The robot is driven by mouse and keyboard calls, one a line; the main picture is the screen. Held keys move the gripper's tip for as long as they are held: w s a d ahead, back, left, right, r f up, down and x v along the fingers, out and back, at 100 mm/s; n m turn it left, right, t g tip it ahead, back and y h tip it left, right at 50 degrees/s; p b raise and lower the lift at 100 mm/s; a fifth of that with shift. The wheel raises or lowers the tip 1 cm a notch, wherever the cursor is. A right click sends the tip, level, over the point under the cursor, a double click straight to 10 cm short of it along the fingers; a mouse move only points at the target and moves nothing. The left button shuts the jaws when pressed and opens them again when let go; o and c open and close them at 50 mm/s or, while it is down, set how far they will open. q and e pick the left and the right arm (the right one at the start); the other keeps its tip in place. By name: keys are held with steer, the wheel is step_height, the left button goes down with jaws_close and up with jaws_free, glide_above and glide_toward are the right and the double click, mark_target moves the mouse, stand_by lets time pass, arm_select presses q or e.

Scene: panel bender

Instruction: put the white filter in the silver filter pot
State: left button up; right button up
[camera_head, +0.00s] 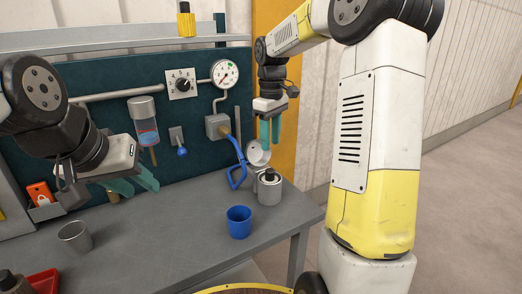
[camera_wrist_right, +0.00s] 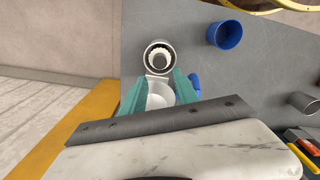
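The silver filter pot (camera_head: 270,190) stands on the bench's right part, its round lid (camera_head: 258,154) tipped up at the back. In the right wrist view the pot (camera_wrist_right: 147,58) is seen from above, and a white ribbed ring, which looks like the white filter (camera_wrist_right: 158,49), lies inside its mouth around a dark centre. The pale lid (camera_wrist_right: 160,92) shows between my right fingers. My right gripper (camera_head: 270,131) is open, pointing down above the lid, with nothing visibly held. My left gripper (camera_head: 134,182) is open and empty above the bench's left part.
A blue cup (camera_head: 239,223) stands in front of the pot and a silver cup (camera_head: 74,238) at the left. A blue hose handle (camera_head: 236,176) hangs beside the pot. A red tray (camera_head: 42,284) is at front left. The bench middle (camera_head: 165,235) is clear.

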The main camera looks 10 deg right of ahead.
steer(key=s+a+r+m+t, duration=0.1)
steer(key=s+r+m+t, duration=0.15)
steer(key=s, duration=0.35)
steer(key=s+r+m+t, duration=0.1)
steer(key=s+r, duration=0.3)
steer(key=s, duration=0.3)
steer(key=s+a+f+m+t+y, duration=0.1)
steer(key=s+m, duration=0.3)
steer(key=s, duration=0.7)
steer(key=shift+s+f+t+y, duration=0.15)
steer(key=shift+f+t+y, duration=0.4)
steer(key=shift+t, duration=0.3)
steer(key=shift+a+r, duration=0.1)
